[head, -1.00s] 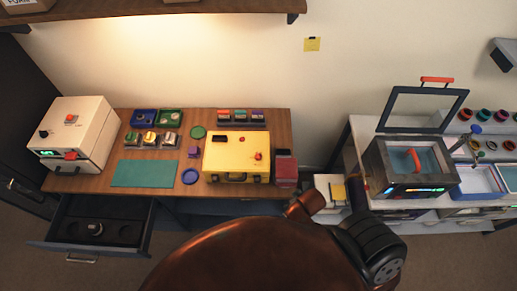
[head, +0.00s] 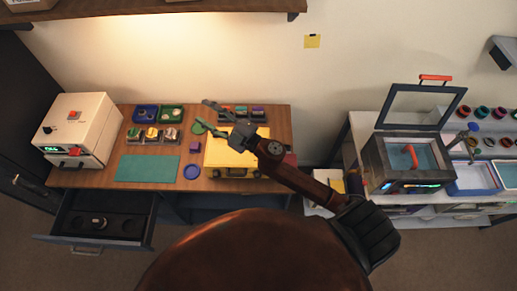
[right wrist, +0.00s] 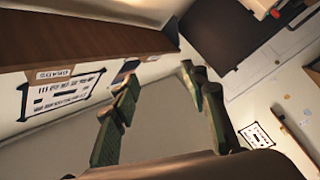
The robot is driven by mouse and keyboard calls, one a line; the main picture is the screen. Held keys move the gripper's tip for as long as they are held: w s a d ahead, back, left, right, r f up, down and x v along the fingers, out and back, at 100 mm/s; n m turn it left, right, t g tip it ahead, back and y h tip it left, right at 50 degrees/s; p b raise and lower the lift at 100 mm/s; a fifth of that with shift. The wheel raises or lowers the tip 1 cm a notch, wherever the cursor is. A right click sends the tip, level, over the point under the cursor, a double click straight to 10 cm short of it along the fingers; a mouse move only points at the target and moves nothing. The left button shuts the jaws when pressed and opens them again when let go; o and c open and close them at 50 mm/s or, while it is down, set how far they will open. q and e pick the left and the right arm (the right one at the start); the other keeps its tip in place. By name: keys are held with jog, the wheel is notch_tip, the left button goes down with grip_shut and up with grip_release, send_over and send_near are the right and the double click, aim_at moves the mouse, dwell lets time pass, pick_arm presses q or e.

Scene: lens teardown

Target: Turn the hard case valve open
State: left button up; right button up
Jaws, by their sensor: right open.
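The yellow hard case (head: 222,156) lies on the wooden bench in the head view. My right forearm and wrist cover its right part, and the red knobs on its lid are hidden behind them. My right gripper (head: 206,113) is open and empty, in front of the case's back left area in the picture, with its fingers pointing left. In the right wrist view, the open fingers (right wrist: 160,75) have nothing between them; the case is not seen there. My left gripper is not in view.
The bench also holds a white box machine (head: 75,130), a teal mat (head: 147,169), a blue ring (head: 193,174) and small trays (head: 145,114). An open drawer (head: 125,226) juts out at the front left. A shelf (head: 150,12) overhangs the bench.

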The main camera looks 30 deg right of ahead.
jog(key=s+a+f+n+g+y, duration=0.3)
jog(key=a+n+g+y, duration=0.2)
jog(key=a+n+g, duration=0.4)
notch_tip(320, 180, down, 11)
jog(key=s+n+g+h, duration=0.3)
jog(key=n+g, duration=0.1)
jog(key=n, duration=0.1)
jog(key=d+f+g+h, duration=0.1)
jog(key=d+f+h, duration=0.1)
jog(key=d, duration=0.6)
jog(key=d+f+g+h, duration=0.2)
jog(key=d+h, duration=0.3)
jog(key=d, duration=0.4)
jog(key=w+d+f+g+h, duration=0.1)
jog(key=d+f+h, duration=0.3)
jog(key=d, duration=0.4)
jog(key=shift+d+f+m+p, duration=0.25)
jog(key=shift+d+m+p, duration=0.05)
jog(key=shift+d, duration=0.05)
jog(key=shift+s+d+f+h, duration=0.1)
jog(key=shift+d+f+h, duration=0.15)
jog(key=shift+h, duration=0.05)
notch_tip(320, 180, down, 6)
jog(key=shift+a+r+p, duration=0.1)
jog(key=shift+p, duration=0.95)
jog(key=shift+f, duration=0.7)
